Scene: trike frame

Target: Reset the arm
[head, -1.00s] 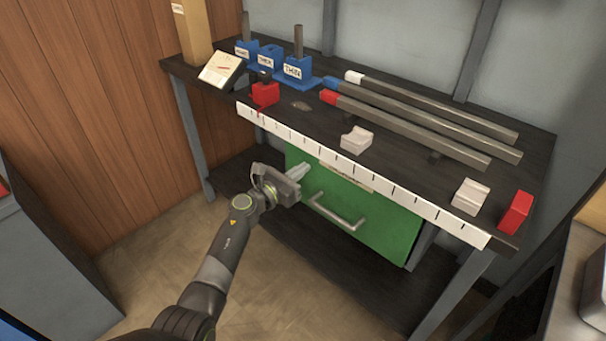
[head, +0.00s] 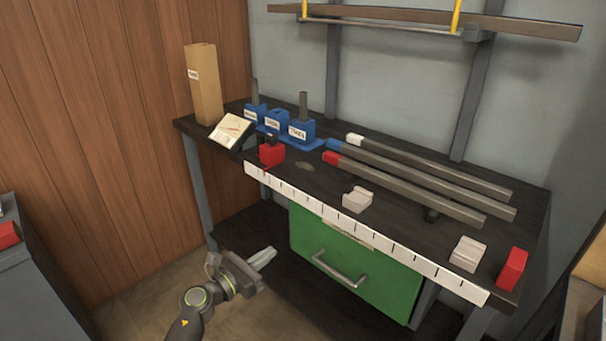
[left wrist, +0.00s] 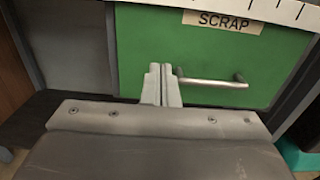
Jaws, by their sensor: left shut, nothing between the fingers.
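My left gripper (head: 265,259) is in front of the workbench, below its ruler-marked front edge and to the left of the green drawer (head: 313,238). Its two fingers are together with nothing between them. In the left wrist view the closed fingers (left wrist: 161,84) point toward the green drawer front, which carries a SCRAP label (left wrist: 222,21). They appear just left of the drawer handle (left wrist: 212,82); whether they touch anything is unclear. The drawer looks shut. My right gripper is in neither view.
The bench top (head: 400,215) holds three long bars (head: 430,172), grey blocks (head: 357,199), red blocks (head: 513,268) and blue holders (head: 301,132). A tall cardboard box (head: 203,84) stands at the back left. A wall rack (head: 400,27) holds a long bar. Floor (head: 150,300) shows left of the bench.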

